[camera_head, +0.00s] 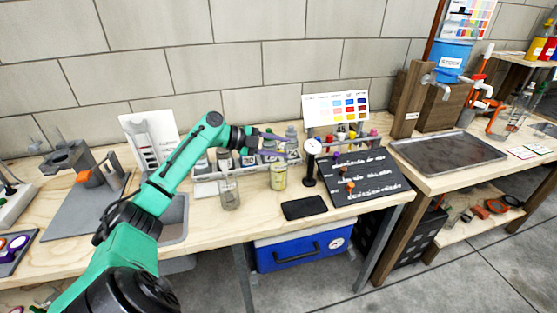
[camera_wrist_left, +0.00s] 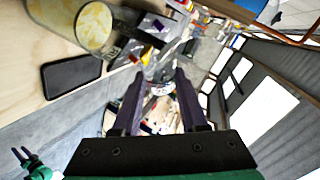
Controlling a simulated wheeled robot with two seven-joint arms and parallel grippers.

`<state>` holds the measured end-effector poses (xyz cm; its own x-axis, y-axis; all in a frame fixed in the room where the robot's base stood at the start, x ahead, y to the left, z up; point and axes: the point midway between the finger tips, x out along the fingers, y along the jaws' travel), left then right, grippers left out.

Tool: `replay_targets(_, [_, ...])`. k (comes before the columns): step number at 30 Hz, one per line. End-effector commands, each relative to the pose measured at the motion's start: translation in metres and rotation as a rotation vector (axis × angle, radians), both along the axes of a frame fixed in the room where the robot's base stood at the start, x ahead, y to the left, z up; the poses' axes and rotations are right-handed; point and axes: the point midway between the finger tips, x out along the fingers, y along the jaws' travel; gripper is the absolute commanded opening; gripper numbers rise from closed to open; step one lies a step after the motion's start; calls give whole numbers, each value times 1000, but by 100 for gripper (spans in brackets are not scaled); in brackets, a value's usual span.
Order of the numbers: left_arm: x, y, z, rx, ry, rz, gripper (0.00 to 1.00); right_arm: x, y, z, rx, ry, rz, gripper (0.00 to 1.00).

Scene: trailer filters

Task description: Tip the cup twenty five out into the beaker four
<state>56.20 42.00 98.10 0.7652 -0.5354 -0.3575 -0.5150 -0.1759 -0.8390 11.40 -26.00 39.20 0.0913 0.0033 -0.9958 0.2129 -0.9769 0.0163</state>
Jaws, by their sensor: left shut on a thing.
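My left gripper (camera_head: 282,145) reaches in from the left over the bench, above and beside a glass jar with yellowish content (camera_head: 278,176). Its two dark purple fingers also show in the wrist view (camera_wrist_left: 160,90), shut on a small clear cup (camera_wrist_left: 162,66). The cup is hard to make out in the head view. The yellowish jar shows large at the upper left of the wrist view (camera_wrist_left: 78,22). Another clear glass vessel (camera_head: 230,192) stands on the bench to its left. I cannot read any numbers on the vessels. My right gripper is not in view.
A black flat pad (camera_head: 305,208) lies at the bench's front edge. A dial on a post (camera_head: 311,160) and a black sloped board (camera_head: 365,180) stand to the right. A rack of bottles (camera_head: 205,185) is behind. A metal tray (camera_head: 448,152) lies on the right bench.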

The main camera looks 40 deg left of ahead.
Motion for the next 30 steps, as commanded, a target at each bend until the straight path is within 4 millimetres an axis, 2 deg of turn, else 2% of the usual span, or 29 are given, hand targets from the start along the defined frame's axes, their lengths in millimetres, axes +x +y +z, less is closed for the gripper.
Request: replay_targets(30, [0, 3, 6, -80, 6, 0, 0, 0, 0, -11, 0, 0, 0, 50])
